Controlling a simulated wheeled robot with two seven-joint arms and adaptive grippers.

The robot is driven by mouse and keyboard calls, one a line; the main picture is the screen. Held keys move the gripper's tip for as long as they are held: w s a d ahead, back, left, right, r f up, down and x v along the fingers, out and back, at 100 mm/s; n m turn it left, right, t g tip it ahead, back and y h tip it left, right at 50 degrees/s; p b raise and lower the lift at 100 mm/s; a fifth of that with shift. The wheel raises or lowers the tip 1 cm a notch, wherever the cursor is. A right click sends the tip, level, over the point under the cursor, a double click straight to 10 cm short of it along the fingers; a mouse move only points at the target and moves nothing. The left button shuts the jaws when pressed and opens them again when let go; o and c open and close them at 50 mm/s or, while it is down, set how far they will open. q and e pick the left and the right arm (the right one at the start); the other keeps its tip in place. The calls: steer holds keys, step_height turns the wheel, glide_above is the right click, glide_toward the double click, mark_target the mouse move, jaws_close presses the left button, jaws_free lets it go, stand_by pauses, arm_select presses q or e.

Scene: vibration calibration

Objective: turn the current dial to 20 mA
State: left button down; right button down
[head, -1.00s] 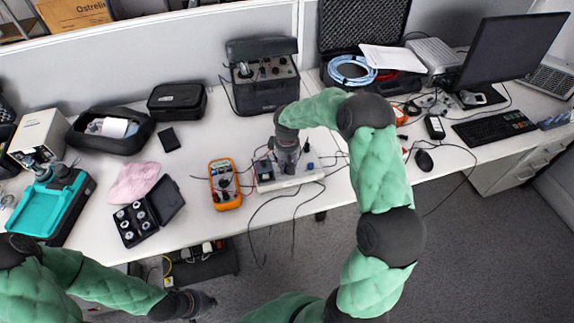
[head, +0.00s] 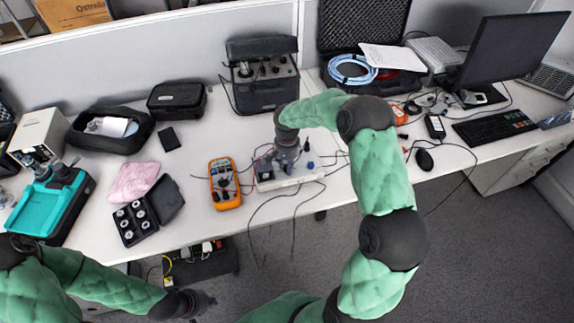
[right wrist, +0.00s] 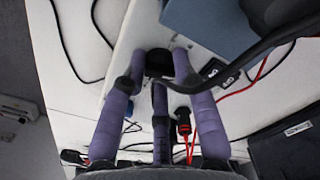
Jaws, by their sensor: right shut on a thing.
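A white instrument board (head: 300,182) lies on the bench, with a small meter (head: 264,172) at its left end. My right gripper (head: 284,166) is over the board, pointing down, and covers part of it in the head view. In the right wrist view, the purple fingers of my right gripper (right wrist: 158,76) are closed around a black dial knob (right wrist: 158,60) on the board. The dial's scale and pointer cannot be read. My left gripper (head: 204,303) hangs low at the front, apart from the bench; its fingers are too small and dark to judge.
An orange multimeter (head: 224,184) lies left of the board. A black case of weights (head: 135,222) and a pink cloth (head: 134,182) are further left. A black instrument box (head: 266,92) stands behind. Loose cables run around the board and over the front edge.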

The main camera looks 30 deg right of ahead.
steer(key=m, duration=0.5)
steer(key=shift+m+b, duration=0.3)
steer(key=m, duration=0.5)
steer(key=shift+b, duration=0.35)
steer(key=m, duration=0.5)
steer(key=shift+m+b, duration=0.35)
steer(key=shift+m, duration=2.25)
steer(key=c, duration=1)
jaws_free()
steer(key=shift+o, duration=0.2)
step_height(320, 180, up, 12)
